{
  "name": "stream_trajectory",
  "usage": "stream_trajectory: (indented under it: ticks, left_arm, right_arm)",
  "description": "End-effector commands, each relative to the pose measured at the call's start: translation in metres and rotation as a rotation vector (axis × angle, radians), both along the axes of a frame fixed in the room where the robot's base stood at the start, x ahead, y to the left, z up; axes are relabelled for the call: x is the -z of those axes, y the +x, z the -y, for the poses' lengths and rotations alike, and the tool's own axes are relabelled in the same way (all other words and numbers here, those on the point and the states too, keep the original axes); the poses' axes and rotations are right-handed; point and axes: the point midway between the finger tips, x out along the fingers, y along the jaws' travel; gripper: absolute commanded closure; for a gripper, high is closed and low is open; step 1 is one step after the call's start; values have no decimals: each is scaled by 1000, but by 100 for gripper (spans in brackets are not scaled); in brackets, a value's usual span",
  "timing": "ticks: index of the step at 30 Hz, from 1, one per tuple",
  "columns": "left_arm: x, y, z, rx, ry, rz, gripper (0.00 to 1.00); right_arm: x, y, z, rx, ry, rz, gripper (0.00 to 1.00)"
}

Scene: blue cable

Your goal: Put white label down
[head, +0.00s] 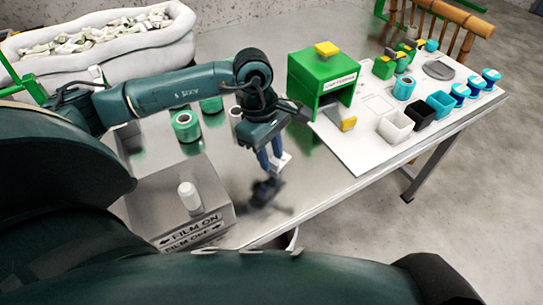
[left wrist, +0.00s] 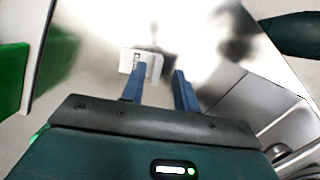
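The white label (head: 282,162) is a small pale piece with dark print, low over or on the metal table (head: 335,195). My left gripper (head: 270,166) points down just above the table, with the label right at its fingertips. In the left wrist view the blue fingers (left wrist: 158,72) stand apart with a clear gap. There the label (left wrist: 153,62) lies by the left fingertip, partly hidden behind that finger. I cannot tell whether it touches the finger or the table. My right gripper is out of view.
A green box (head: 308,80) stands behind the gripper, beside a white board (head: 348,150) with small bins and blue containers. A grey film switch box (head: 215,205) is at front left. The table's front edge is close.

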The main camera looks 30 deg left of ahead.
Motion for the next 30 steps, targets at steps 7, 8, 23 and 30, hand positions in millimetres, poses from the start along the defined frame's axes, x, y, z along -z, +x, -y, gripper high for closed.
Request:
stream_trajectory:
  ticks: [7,8,23,30]
  left_arm:
    - [-57,2,-11,-1,0,5,70]
    - [-63,2,-12,-1,-1,5,70]
    - [-101,3,-20,0,0,0,70]
    - [-101,3,-20,0,0,0,70]
  right_arm:
    - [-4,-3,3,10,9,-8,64]
    - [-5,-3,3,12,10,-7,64]
    - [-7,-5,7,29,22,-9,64]
    - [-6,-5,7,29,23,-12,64]
